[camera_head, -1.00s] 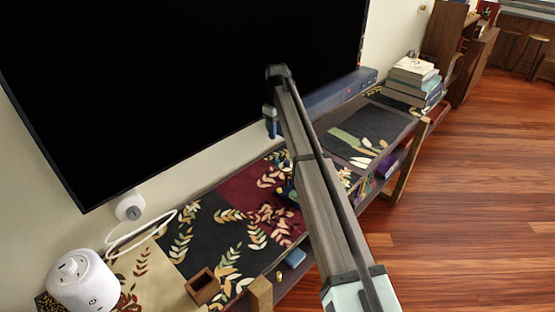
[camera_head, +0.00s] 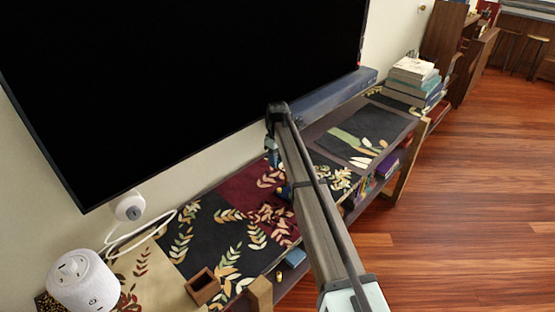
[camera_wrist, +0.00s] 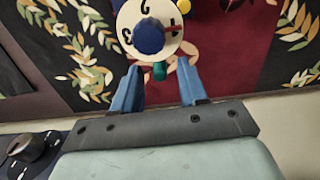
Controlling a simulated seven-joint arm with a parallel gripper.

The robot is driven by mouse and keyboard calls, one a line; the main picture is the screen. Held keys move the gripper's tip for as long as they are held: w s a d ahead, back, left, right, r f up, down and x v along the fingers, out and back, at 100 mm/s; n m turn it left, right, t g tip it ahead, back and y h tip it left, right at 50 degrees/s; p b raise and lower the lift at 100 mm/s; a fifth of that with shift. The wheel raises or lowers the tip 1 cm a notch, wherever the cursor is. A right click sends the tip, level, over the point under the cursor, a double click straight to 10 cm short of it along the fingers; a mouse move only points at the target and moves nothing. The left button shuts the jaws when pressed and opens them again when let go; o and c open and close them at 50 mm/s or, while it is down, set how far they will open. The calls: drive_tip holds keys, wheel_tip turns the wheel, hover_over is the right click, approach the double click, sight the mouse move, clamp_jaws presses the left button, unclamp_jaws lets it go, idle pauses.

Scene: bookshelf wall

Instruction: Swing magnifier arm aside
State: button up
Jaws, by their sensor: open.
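My gripper (camera_head: 272,158) hangs over the shelf top, below the screen; its blue fingers also show in the wrist view (camera_wrist: 158,84), spread apart with nothing between their tips. Just beyond the tips in the wrist view is a white dial (camera_wrist: 150,50) with black numbers and a blue knob (camera_wrist: 149,36). A small green part (camera_wrist: 160,71) sits at its edge, close to the tips; I cannot tell whether they touch. No magnifier arm can be clearly made out. In the head view, a small blue and yellow thing (camera_head: 285,192) is partly hidden by my arm.
The large black screen (camera_head: 190,80) stands behind the leaf-patterned shelf top (camera_head: 200,232). A white speaker (camera_head: 82,282) and brown box (camera_head: 202,286) are at left. A long blue bar (camera_head: 335,96) and stacked books (camera_head: 413,80) are farther right. A dark knobbed device (camera_wrist: 30,150) is lower left in the wrist view.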

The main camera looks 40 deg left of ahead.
drive_tip(key=shift+f, duration=0.15)
clamp_jaws()
idle(0.4)
